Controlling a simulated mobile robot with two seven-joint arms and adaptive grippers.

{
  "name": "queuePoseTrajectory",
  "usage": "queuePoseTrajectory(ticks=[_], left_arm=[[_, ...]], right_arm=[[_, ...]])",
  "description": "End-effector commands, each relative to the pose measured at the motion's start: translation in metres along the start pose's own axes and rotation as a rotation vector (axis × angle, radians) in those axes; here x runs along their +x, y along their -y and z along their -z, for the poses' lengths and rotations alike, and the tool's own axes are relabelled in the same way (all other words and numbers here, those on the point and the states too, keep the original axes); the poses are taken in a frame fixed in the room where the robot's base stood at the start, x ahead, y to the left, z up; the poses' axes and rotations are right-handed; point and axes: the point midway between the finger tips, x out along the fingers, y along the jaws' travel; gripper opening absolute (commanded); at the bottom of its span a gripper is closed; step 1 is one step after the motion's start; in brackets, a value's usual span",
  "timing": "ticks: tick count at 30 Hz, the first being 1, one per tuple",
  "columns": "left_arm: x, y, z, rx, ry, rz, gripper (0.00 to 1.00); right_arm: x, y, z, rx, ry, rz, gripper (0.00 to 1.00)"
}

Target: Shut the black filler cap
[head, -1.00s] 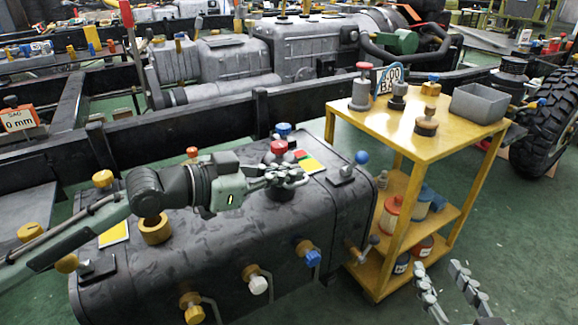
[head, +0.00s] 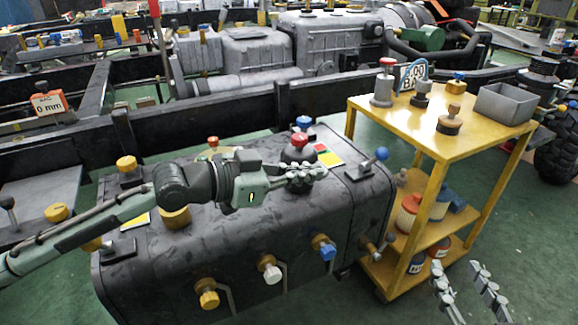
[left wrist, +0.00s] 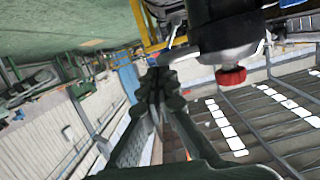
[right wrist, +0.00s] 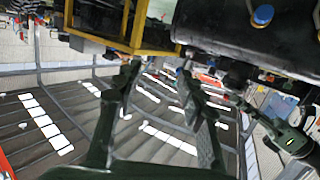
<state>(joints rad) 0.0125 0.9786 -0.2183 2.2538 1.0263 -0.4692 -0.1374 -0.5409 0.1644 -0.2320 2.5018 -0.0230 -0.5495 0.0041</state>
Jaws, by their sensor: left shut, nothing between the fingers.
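A black fitting with a red top (head: 299,141) stands on the dark tank (head: 240,225), partly hidden behind my left gripper. It may be the black filler cap; whether it is open or shut I cannot tell. The left wrist view shows a large black cylinder (left wrist: 228,28) with a metal collar and red knob (left wrist: 231,77) close beside the fingers. My left gripper (head: 318,174) is shut and empty, just in front of the red-topped fitting; contact is unclear. My right gripper (head: 468,285) is open and empty, low in front of the yellow cart; its fingers stand apart in the right wrist view (right wrist: 163,80).
A yellow cart (head: 425,128) with jars and a grey bin (head: 505,104) stands right of the tank. The tank carries a blue-knobbed lever (head: 381,154), a blue cap (head: 304,121), yellow caps (head: 126,163) and several front valves. A black chassis rail (head: 200,137) runs behind it. Green floor is free at right.

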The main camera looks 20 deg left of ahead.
Motion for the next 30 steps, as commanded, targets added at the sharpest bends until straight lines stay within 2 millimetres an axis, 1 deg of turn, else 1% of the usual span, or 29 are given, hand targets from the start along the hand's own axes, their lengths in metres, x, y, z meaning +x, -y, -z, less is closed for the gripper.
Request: queuePoseTrajectory(ticks=[7,14,21,26,30], left_arm=[[-0.001,0.001,0.01,0.0,-0.001,0.001,0.0],[-0.002,0.002,0.019,0.0,0.0,0.002,0.0],[-0.003,0.004,0.028,-0.001,-0.001,0.004,0.0],[-0.003,0.004,0.034,-0.001,-0.001,0.004,0.0],[-0.004,0.005,0.039,-0.001,-0.001,0.005,0.0]], right_arm=[[-0.009,-0.023,-0.043,-0.024,0.216,-0.048,0.4],[-0.032,-0.049,-0.088,-0.038,0.458,-0.102,0.4],[-0.068,-0.073,-0.128,-0.042,0.696,-0.161,0.4],[-0.098,-0.088,-0.148,-0.037,0.852,-0.201,0.4],[-0.127,-0.1,-0.162,-0.029,0.987,-0.238,0.4]])
